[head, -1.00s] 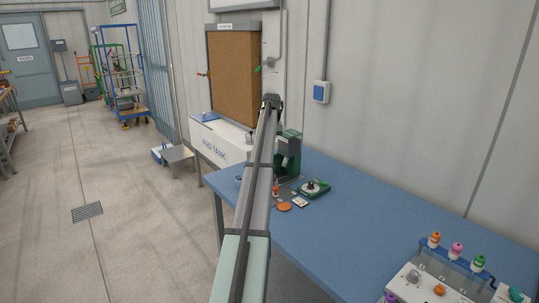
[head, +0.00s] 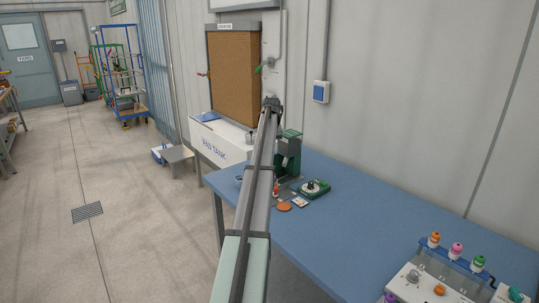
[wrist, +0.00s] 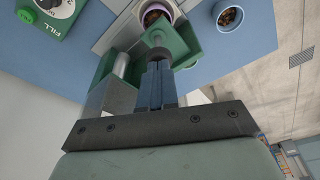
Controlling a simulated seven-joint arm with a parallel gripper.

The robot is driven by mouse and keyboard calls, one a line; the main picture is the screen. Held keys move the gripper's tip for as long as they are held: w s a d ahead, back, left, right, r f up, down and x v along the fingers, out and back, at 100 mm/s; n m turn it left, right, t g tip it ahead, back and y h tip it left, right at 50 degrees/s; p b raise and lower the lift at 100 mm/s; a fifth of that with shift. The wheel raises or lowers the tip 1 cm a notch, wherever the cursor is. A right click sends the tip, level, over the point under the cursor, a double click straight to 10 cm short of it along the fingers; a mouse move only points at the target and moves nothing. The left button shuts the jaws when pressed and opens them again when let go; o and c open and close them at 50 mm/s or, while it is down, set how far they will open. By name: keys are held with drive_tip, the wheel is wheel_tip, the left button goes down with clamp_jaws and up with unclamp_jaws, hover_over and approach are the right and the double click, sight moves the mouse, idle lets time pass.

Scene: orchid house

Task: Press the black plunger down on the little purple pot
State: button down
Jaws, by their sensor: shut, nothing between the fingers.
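In the wrist view, the little purple pot (wrist: 168,8) shows a purple-rimmed opening with brown filling, cut by the top edge. It sits at the green press (wrist: 182,43). The black plunger's dark round top (wrist: 158,52) is right at the tips of my gripper (wrist: 157,66), on the pot's near side in the picture. My gripper is shut and empty, with its fingers together. Whether the tips touch the plunger I cannot tell. In the head view, the green press (head: 291,136) stands on the blue table, partly behind my arm; the pot and my fingertips are hidden there.
A second pot (wrist: 229,16) with brown filling stands right of the press. A green dial unit (head: 314,187), an orange disc (head: 284,207) and a small card (head: 300,202) lie before the press. The blue table (head: 385,213) is clear toward the rack of coloured knobs (head: 455,252).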

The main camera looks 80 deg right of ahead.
drive_tip(key=shift+f, duration=1.35)
drive_tip(key=shift+r, duration=0.15)
wheel_tip(320, 180, up, 10)
idle(1.9)
idle(0.4)
